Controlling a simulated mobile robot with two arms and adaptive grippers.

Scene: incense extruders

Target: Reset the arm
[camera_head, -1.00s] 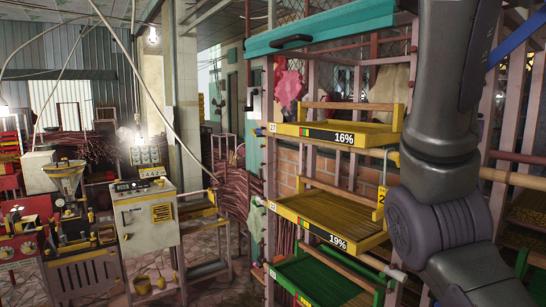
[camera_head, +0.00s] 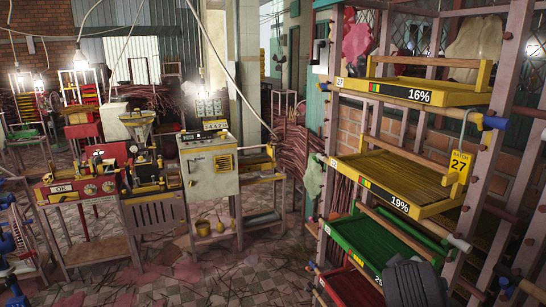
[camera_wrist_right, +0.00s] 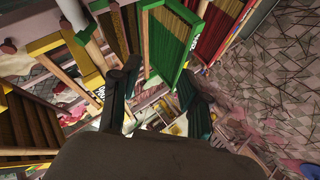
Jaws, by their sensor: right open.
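My right gripper (camera_wrist_right: 158,74) shows in the right wrist view with its two dark green fingers spread apart and nothing between them. A green tray (camera_wrist_right: 168,45) lies beyond the fingertips in that view. In the head view a dark grey part of my right arm (camera_head: 415,285) shows at the bottom right, in front of the lower shelves; the right gripper itself is not visible there. My left gripper is in neither view.
A rack at right holds a yellow tray marked 16% (camera_head: 425,92), a yellow tray marked 19% (camera_head: 395,180), a green tray (camera_head: 375,245) and a red tray (camera_head: 350,288). A machine with a white cabinet (camera_head: 208,165) stands left.

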